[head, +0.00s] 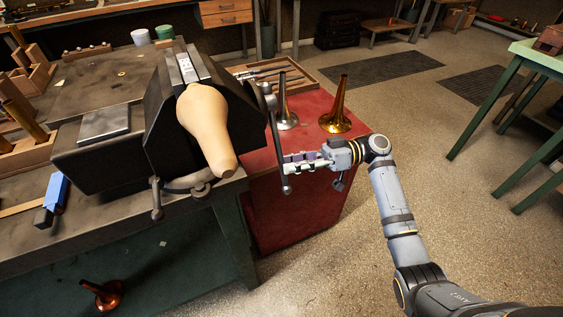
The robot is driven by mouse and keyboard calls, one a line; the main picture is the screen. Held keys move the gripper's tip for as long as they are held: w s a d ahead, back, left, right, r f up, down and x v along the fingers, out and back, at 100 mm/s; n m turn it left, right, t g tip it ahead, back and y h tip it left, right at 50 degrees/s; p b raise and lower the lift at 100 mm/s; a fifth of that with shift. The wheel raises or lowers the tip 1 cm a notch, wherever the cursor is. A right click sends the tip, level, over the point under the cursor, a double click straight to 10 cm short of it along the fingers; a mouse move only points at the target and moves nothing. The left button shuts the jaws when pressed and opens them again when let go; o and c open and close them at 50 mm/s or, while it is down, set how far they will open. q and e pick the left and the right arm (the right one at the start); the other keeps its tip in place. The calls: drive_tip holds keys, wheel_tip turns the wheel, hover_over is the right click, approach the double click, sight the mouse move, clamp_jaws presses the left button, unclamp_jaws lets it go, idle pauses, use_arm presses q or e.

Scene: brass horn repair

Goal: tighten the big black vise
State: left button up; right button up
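The big black vise (92,155) is mounted on the workbench at the left. A smooth tan wooden form (205,118) sits between its jaws. The vise's long dark handle bar (275,138) hangs nearly upright at its right side, with a knob at the lower end. My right gripper (289,164) comes in from the right with its fingertips at the lower part of this bar. The fingers overlap the bar in the picture, and I cannot tell whether they are closed on it. My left gripper is not in view.
A red cabinet (300,215) stands beside the bench, with a silver horn bell (284,105), a brass bell (336,112) and a wooden tool tray (305,80) on top. A copper bell (103,295) lies below the bench. A green table (540,57) is at right. The floor between is clear.

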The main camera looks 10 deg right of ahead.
drive_tip(key=shift+s+a, duration=0.15)
drive_tip(key=shift+a, duration=1.25)
clamp_jaws()
